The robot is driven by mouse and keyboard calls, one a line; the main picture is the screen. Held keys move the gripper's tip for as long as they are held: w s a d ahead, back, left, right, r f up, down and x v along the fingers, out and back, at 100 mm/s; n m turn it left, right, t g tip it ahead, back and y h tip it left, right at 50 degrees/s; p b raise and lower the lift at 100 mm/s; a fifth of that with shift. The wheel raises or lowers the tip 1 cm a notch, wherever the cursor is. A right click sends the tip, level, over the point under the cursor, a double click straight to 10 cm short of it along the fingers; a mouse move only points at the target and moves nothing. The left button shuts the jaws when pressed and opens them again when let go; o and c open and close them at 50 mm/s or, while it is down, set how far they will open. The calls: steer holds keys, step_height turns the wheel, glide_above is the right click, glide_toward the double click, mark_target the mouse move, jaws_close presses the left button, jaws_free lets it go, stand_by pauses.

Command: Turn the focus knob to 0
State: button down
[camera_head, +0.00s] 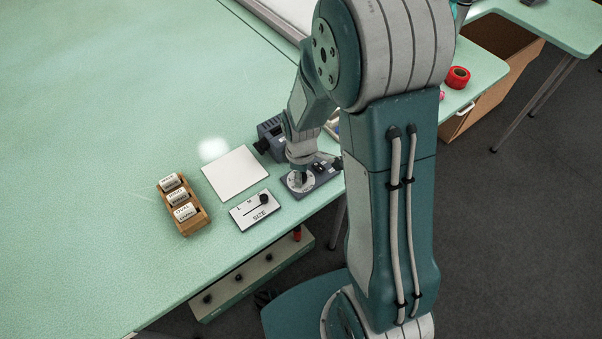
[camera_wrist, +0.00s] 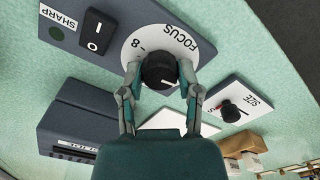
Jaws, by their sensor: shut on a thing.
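The focus knob (camera_wrist: 157,66) is round and black, with a white line on its lower right side in the wrist view. It sits on a white round dial (camera_wrist: 136,38) lettered FOCUS, with an 8 and a tick mark visible. I cannot see a 0 on the dial; its lower part is hidden behind the knob and fingers. My gripper (camera_wrist: 160,76) is shut on the knob, one finger on each side. In the head view my gripper (camera_head: 301,169) reaches down onto the dial (camera_head: 297,184) on the grey-blue control box (camera_head: 325,177), largely covering the knob.
A black rocker switch (camera_wrist: 97,30) and a SHARP label (camera_wrist: 58,17) share the control box. A dark device (camera_head: 270,140) stands behind. The left tabletop is clear.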

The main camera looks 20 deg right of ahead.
steer(key=shift+w+r, duration=0.15)
steer(key=shift+w, duration=0.1)
steer(key=shift+c, duration=1.5)
jaws_free()
steer(key=shift+a, duration=0.1)
steer(key=shift+s, duration=0.1)
step_height(320, 180, up, 12)
